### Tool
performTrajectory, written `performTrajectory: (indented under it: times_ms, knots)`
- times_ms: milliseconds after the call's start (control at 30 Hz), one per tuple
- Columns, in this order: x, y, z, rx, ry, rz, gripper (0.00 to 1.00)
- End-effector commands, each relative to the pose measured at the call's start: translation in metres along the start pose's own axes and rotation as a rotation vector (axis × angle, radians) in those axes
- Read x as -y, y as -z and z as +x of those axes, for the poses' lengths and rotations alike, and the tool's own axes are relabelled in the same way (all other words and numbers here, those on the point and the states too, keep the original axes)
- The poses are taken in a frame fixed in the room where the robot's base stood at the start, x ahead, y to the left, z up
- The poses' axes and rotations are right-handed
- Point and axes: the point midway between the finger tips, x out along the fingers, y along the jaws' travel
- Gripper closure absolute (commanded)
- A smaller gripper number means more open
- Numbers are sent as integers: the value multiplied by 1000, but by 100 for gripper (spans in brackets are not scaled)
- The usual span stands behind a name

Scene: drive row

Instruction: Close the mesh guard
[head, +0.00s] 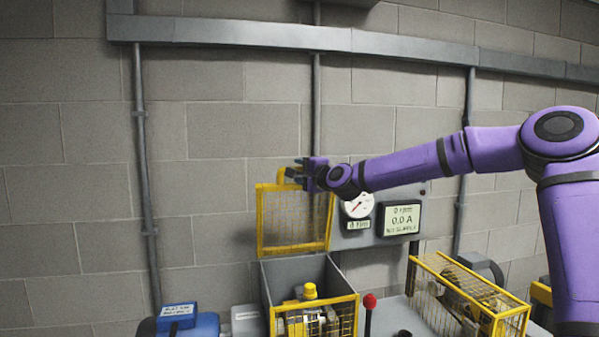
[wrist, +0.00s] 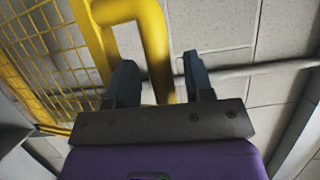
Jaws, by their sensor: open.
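The mesh guard (head: 293,222) has a yellow frame and stands raised, nearly upright, at the back of a grey open-topped housing (head: 283,283). Its yellow handle (head: 282,174) is at its top edge. My gripper (head: 292,172) is at the guard's top, beside the handle. In the wrist view the guard's mesh (wrist: 48,45) fills the upper left. The yellow handle bar (wrist: 156,50) runs down between the two open fingers of my gripper (wrist: 158,82). I cannot tell whether either finger touches it.
A dial gauge (head: 357,206) and a display reading 0.0 A (head: 402,219) are on the panel right of the guard. A second yellow mesh cage (head: 468,296) is lower right. A red-knobbed lever (head: 369,302) stands between. A blue motor (head: 188,324) is at left.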

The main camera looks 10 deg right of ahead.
Motion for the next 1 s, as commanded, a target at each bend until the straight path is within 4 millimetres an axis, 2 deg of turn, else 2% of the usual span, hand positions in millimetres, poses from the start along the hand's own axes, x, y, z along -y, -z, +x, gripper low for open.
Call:
performTrajectory:
  times_ms: [167, 467, 667, 1000]
  knots:
    - [0, 0, 9, 0, -1, 0, 52]
    - [0, 0, 10, 0, -1, -1, 52]
    - [0, 0, 10, 0, -1, 0, 98]
    - [-2, -1, 9, 0, 19, -7, 100]
